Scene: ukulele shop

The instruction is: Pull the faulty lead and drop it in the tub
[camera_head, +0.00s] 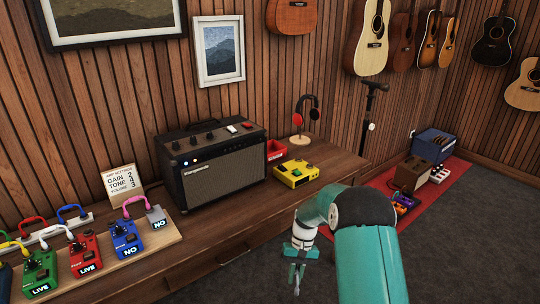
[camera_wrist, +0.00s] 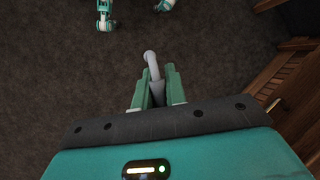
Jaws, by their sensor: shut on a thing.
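My gripper (camera_wrist: 154,92) is shut on a pale grey curved lead (camera_wrist: 151,62), whose rounded end sticks out past the fingers in the wrist view. In the head view my gripper (camera_head: 298,272) hangs low over the floor, in front of the bench; the lead is hard to make out there. On the pedal board (camera_head: 150,246) are a green pedal (camera_head: 40,268) and a red pedal (camera_head: 85,254), both marked LIVE, and a blue pedal (camera_head: 126,240) marked NO. A pink lead (camera_head: 134,200) arches at the right.
The amplifier (camera_head: 212,166) fills the middle of the bench (camera_head: 225,235). A microphone stand (camera_head: 370,115) stands beyond.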

